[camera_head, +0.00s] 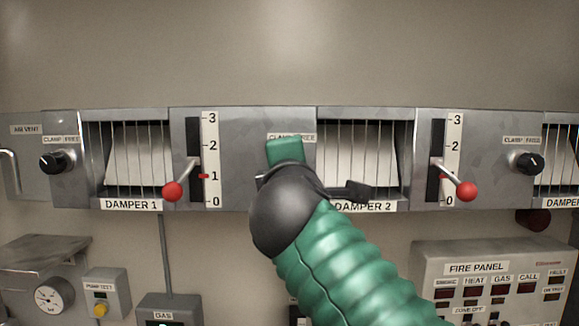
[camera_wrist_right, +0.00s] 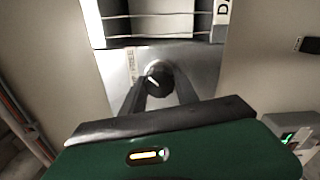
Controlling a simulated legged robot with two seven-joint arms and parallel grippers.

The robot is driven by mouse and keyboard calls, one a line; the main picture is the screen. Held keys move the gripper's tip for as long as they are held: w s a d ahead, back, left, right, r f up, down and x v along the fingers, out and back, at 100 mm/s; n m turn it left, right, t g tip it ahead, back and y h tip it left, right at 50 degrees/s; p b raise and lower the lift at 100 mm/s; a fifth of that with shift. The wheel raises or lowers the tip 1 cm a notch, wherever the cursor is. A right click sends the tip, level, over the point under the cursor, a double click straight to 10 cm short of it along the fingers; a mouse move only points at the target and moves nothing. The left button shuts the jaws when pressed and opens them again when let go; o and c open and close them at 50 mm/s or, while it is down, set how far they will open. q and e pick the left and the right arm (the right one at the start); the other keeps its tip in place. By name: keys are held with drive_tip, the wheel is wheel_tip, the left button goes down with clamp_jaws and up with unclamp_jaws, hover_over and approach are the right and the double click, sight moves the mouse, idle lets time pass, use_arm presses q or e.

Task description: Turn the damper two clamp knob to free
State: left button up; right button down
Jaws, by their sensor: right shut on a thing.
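The damper two clamp knob (camera_wrist_right: 157,79) is round and black with a white pointer line. It shows in the wrist view on the grey panel, beside a partly visible label ending in FREE. My right gripper (camera_wrist_right: 160,92) has a dark finger on each side of the knob and is shut on it. In the head view the right gripper (camera_head: 286,153) and my green arm cover the knob. The clamp-free label (camera_head: 292,138) shows partly above the gripper there. The knob's exact setting is hard to read. My left gripper is not in view.
The damper two grille (camera_head: 366,155) is just right of my gripper. Red-tipped levers (camera_head: 173,191) and (camera_head: 466,191) stick out on either side. Other clamp knobs (camera_head: 53,161) and (camera_head: 529,162) sit left and right. A fire panel (camera_head: 475,268) is below right.

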drive_tip(key=c, duration=1.3)
unclamp_jaws()
drive_tip(key=shift+f, duration=0.25)
drive_tip(key=o, duration=0.4)
drive_tip(key=shift+r, duration=0.1)
drive_tip(key=shift+c, duration=0.2)
drive_tip(key=s+b, duration=0.6)
drive_tip(key=s, duration=1)
drive_tip(key=shift+s, duration=0.35)
